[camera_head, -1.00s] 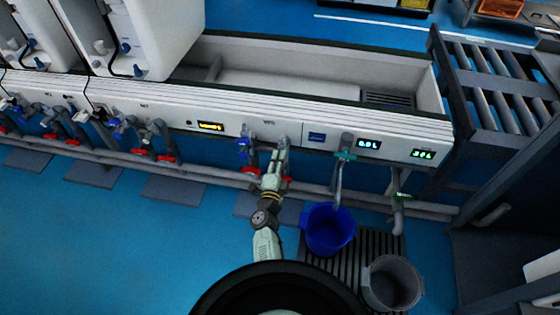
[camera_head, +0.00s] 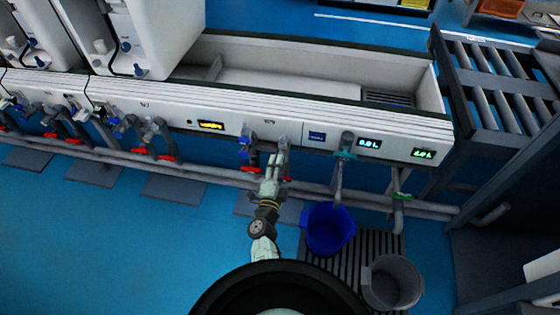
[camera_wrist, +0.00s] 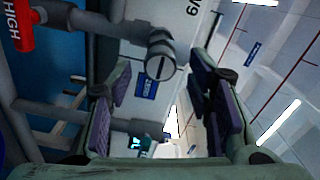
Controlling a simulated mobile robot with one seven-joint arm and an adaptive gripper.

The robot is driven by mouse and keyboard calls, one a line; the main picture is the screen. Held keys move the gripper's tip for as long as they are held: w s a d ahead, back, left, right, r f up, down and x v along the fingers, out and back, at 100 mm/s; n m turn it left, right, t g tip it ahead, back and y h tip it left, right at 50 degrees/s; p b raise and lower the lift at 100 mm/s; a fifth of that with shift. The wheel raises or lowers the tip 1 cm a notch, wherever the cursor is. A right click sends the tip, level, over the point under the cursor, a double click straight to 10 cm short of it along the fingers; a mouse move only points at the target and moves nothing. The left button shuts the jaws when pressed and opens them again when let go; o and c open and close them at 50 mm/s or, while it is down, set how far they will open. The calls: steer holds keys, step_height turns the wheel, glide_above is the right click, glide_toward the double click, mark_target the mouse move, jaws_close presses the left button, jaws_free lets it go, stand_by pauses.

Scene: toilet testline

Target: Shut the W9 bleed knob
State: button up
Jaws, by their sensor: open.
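The W9 label shows in the wrist view at the top, on a pale panel (camera_wrist: 196,22). Below it, a grey round-ended fitting (camera_wrist: 160,67) on a pipe lies between my finger pads as seen there. I cannot tell for sure whether it is the bleed knob, or how far it is turned. My gripper (camera_wrist: 160,85) is open, with a purple-padded finger on each side of the fitting and visible gaps. In the head view my gripper (camera_head: 282,146) is at the bench front, right of a blue-handled valve (camera_head: 246,141), and hides what lies behind it.
A red handle marked HIGH (camera_wrist: 18,25) is at the upper left in the wrist view. In the head view a teal-handled tap (camera_head: 345,155) is to the right, above a blue bucket (camera_head: 328,230). A grey bucket (camera_head: 392,283) stands on the floor grating.

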steer(key=s, duration=0.2)
steer(key=s+a, duration=0.1)
steer(key=s, duration=0.1)
steer(key=shift+s, duration=0.15)
steer(key=shift+r, duration=0.1)
